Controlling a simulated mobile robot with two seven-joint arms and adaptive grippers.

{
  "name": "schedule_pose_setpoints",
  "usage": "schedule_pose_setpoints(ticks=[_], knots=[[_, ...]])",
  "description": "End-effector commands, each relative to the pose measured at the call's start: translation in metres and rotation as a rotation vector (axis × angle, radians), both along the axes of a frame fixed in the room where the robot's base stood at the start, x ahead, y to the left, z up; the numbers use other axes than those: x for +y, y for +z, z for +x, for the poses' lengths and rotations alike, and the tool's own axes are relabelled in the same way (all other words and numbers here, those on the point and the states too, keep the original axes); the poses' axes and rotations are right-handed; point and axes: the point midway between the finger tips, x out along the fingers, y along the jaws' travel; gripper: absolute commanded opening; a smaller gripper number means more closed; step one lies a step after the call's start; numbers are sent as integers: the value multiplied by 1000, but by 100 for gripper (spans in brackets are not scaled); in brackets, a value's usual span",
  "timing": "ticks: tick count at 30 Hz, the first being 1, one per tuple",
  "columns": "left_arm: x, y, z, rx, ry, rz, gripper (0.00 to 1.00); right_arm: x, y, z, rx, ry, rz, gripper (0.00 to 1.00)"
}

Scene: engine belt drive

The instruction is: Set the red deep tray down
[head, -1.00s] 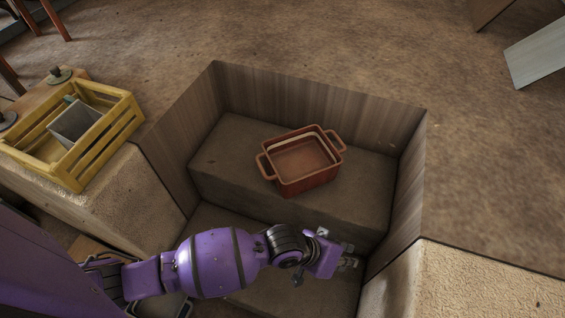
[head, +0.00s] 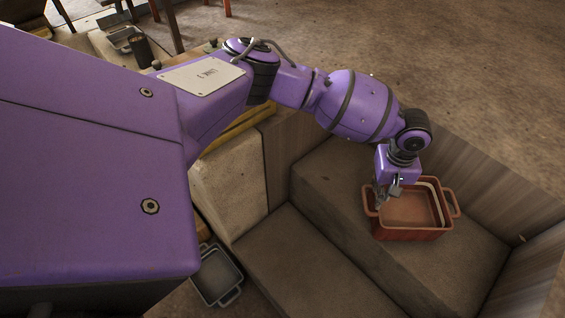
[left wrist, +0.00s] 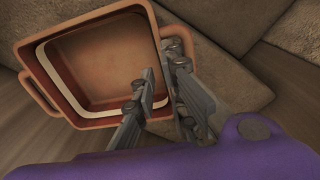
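The red deep tray (head: 408,234) is a terracotta box with a looped handle at each end and a pale band inside. In the head view it is at the upper step (head: 345,190) of the recess, and I cannot tell whether its underside touches the step. My left gripper (head: 386,194) comes down at the tray's left end. In the left wrist view the left gripper (left wrist: 160,72) has one finger inside the red deep tray (left wrist: 100,65) and one outside, closed together about its wall. The handle there is partly hidden by the fingers. My right gripper is not in view.
Wooden boards (head: 505,215) wall the recess behind and beside the tray. A lower step (head: 300,265) lies in front, empty. A grey tray (head: 218,276) sits low at the left. A pale stone block (head: 228,185) stands left of the recess. My arm mostly covers the yellow crate.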

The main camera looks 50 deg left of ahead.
Motion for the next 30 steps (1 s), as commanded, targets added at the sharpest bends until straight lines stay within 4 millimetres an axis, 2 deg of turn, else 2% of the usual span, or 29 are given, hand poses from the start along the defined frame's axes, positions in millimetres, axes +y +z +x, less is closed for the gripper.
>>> schedule_pose_setpoints(ticks=[2, 11, 18, 21, 28, 30], knots=[[3, -2, -1, 11, 32, 5, 12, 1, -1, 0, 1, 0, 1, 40], [2, -36, 0, 14, 37, 6, 12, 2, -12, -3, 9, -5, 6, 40], [2, -71, 2, 13, 35, 5, 12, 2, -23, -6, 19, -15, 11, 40], [1, -77, 3, 12, 35, 5, 12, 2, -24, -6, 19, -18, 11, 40], [1, -77, 3, 11, 35, 5, 12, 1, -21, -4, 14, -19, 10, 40], [2, -77, 3, 12, 35, 4, 3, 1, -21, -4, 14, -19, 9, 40]])
